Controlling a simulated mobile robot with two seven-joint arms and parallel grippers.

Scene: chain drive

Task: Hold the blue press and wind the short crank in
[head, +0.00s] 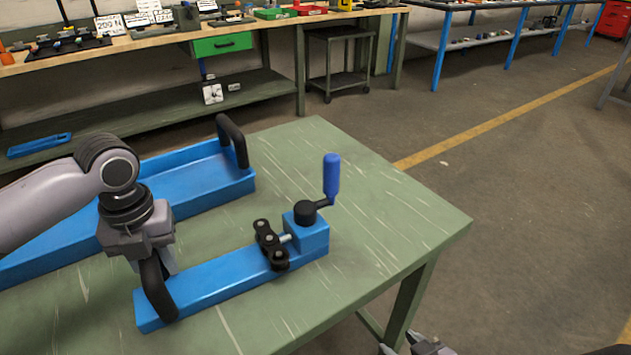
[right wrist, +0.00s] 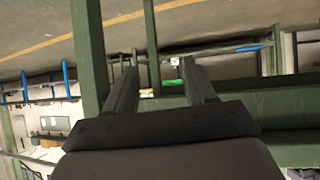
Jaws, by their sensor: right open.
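The blue press (head: 230,282) lies on the green table, with a black loop handle (head: 158,290) at its near left end. My left gripper (head: 150,262) comes down over this handle and appears shut on it, though its fingertips are partly hidden. At the press's right end, a black crank hub (head: 305,212) carries a short crank with an upright blue grip (head: 331,176). A black chain piece (head: 270,246) sits beside the crank block. My right gripper (head: 425,346) shows only in part at the bottom edge, away from the crank. In the right wrist view it (right wrist: 161,85) is open and empty.
A blue tray (head: 190,172) with a black handle lies behind the press. The green tabletop (head: 395,215) is clear right of the crank. A table leg (right wrist: 90,55) stands beyond my right fingers. A workbench (head: 150,40) runs along the back.

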